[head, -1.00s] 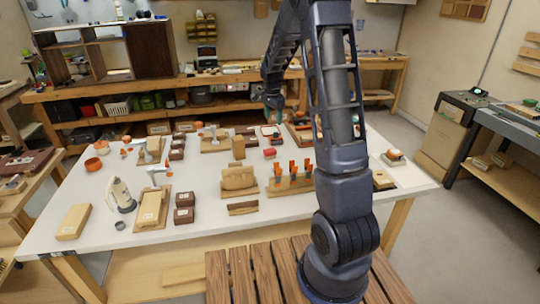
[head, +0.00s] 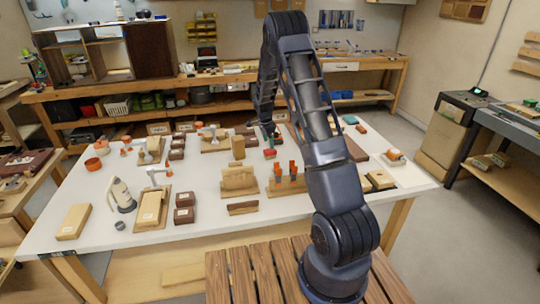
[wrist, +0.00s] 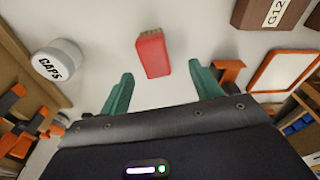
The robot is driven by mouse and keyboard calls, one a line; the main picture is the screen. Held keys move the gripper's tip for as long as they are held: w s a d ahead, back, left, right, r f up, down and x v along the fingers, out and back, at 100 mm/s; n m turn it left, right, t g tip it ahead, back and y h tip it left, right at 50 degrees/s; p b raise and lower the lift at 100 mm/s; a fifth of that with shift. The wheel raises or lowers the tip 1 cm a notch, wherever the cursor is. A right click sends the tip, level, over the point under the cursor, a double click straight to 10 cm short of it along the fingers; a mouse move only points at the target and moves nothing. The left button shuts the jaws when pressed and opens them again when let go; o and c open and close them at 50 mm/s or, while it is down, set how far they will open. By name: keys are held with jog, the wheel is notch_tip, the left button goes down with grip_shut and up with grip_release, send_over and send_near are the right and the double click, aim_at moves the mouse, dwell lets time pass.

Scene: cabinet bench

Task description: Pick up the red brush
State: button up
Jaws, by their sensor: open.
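The red brush (wrist: 153,56) is a small red block with a tan bristle edge at its far end. It lies on the white tabletop, slightly tilted in the wrist view. In the head view it is a small red shape (head: 270,153) near the middle of the table. My gripper (wrist: 161,70) has its two teal fingers spread apart, with the brush just beyond and between their tips, and nothing is held. In the head view my gripper (head: 272,132) hangs just above and behind the brush.
In the wrist view a white CAPS jar (wrist: 58,62) stands to the left, and a brown G12 block (wrist: 272,14) is at upper right. An orange-framed white panel (wrist: 284,72) lies right of the right finger. A wooden rack with orange-handled tools (head: 286,184) stands in front of the brush.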

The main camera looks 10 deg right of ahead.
aim_at(270, 150)
jog(key=shift+s+d+f, duration=0.1)
jog(key=shift+f, duration=1.05)
jog(key=shift+s+d+f, duration=0.15)
jog(key=shift+f, duration=1)
jog(key=shift+s+d+f, duration=0.1)
jog(key=shift+f, duration=1.05)
jog(key=shift+c, duration=0.2)
jog(key=c, duration=1)
